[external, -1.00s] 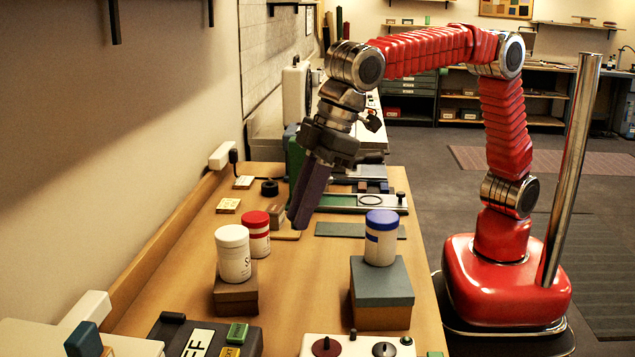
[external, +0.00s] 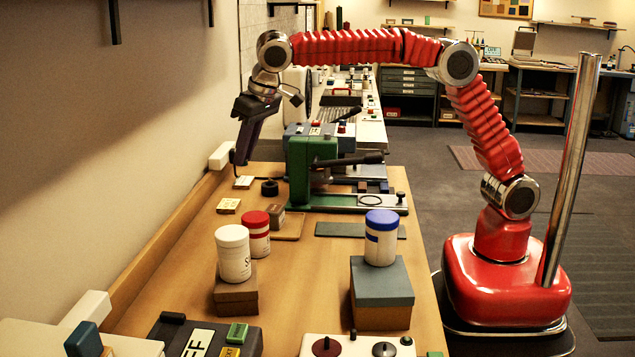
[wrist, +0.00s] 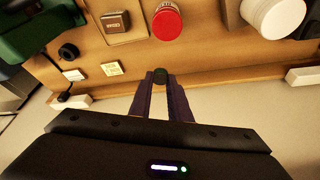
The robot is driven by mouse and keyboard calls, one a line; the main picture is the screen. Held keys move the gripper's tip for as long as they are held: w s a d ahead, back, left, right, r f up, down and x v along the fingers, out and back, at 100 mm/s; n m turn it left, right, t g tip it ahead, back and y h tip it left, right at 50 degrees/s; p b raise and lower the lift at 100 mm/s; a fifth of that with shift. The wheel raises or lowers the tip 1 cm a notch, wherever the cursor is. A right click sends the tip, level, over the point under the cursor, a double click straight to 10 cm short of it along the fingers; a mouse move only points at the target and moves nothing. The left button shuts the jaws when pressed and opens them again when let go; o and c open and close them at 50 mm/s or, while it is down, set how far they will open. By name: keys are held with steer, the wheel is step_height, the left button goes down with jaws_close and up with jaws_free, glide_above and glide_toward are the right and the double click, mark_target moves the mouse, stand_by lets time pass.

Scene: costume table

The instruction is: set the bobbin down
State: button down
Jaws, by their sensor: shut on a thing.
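My gripper (external: 240,160) hangs over the far left of the table, by the wall-side edge. In the wrist view its two purple fingers (wrist: 161,82) are shut on a small dark, round-ended thing, which I take to be the bobbin (wrist: 160,75). It sits at the fingertips, and the fingers hide most of it. In the external view I cannot make the bobbin out. Whether it touches anything below is not clear.
A black ring (external: 269,188), a cream tag (external: 243,182) and a yellowish tag (external: 228,205) lie nearby. A green machine (external: 315,165) stands to the right. Red-lidded (external: 256,235) and white-lidded (external: 233,255) jars stand nearer.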

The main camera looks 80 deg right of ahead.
steer(key=w+d+m+g+h, duration=0.2)
steer(key=d+m, duration=0.6)
steer(key=d, duration=1.8)
steer(key=shift+s+f, duration=0.1)
steer(key=shift+f, duration=2.45)
step_height(320, 180, down, 14)
steer(key=shift+r, duration=0.25)
steer(key=shift+f, duration=0.1)
steer(key=shift+f, duration=2.15)
